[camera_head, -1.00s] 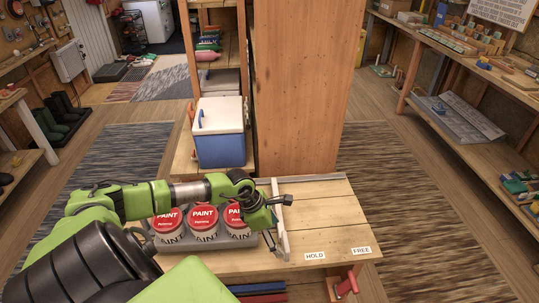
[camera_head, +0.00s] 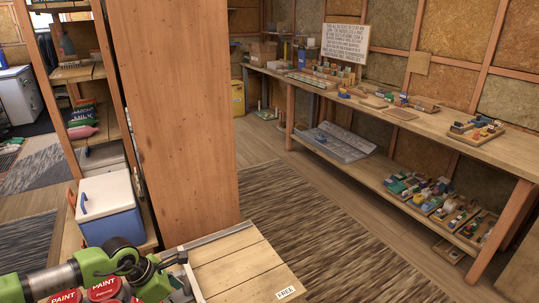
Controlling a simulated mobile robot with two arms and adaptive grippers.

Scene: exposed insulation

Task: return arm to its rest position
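My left arm comes in low from the left, over the paint cans (camera_head: 104,290) with red lids. My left gripper (camera_head: 181,270) is at its end, at the left part of the wooden workbench (camera_head: 235,262). Its dark fingers look spread apart, beside a pale upright bar on the bench; I cannot tell whether they touch it. I see nothing held between them. The lower part of the arm and most of the cans are cut off by the frame. My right arm and gripper are not in view.
A blue cooler with a white lid (camera_head: 108,208) stands behind the arm, beside a tall wooden panel (camera_head: 170,120). A "FREE" label (camera_head: 286,293) lies on the bench's bare right part. A long workbench (camera_head: 420,118) with trays lines the right wall. The rug (camera_head: 310,235) between is clear.

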